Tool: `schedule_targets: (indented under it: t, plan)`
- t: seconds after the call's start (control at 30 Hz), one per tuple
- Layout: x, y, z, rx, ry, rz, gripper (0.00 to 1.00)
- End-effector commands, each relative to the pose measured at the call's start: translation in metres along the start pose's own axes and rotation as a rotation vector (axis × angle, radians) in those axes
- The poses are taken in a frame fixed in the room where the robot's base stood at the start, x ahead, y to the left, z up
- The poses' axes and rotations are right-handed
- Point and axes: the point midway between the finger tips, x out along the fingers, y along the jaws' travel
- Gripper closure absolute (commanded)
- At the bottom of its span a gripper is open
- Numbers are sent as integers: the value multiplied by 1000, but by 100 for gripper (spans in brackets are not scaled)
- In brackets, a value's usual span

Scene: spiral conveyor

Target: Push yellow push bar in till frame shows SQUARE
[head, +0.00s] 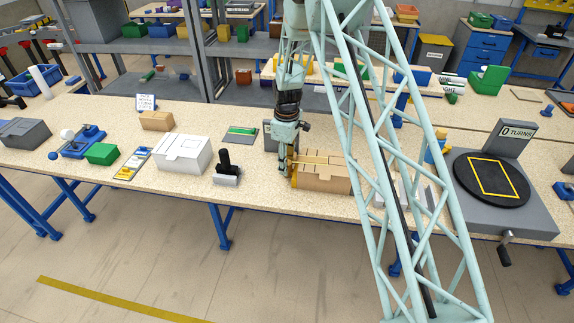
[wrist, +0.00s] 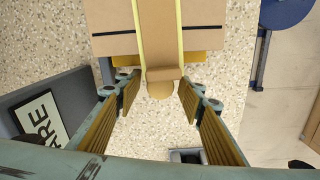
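A cardboard box (head: 325,182) with yellow-edged strips on top lies on the bench; it also shows at the top of the wrist view (wrist: 110,20). A yellow bar (wrist: 205,58) runs along its near edge in the wrist view and shows at its left end in the head view (head: 294,172). A tan tab with a rounded end (wrist: 160,88) sticks out past the bar. My gripper (head: 286,165) is at this end, its fingers apart on either side of the tab, with gaps visible (wrist: 158,97). A grey stand with a partly hidden sign (wrist: 42,118) shows the letters "ARE".
A black clamp-like piece (head: 227,168) and a white box (head: 183,153) stand left of my gripper. A grey turntable unit (head: 490,180) with a "0 TURNS" sign stands at the right. My lattice arm hides part of the bench between. The bench's front edge is close to the cardboard box.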

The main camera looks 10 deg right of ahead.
Motion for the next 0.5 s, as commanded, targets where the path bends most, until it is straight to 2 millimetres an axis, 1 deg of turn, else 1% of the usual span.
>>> schedule_targets:
  t: [0.27, 0.5]
  plan:
    - [-17, 0, 0, 0, 0, 0, 64]
    - [-45, 0, 0, 0, 1, 1, 64]
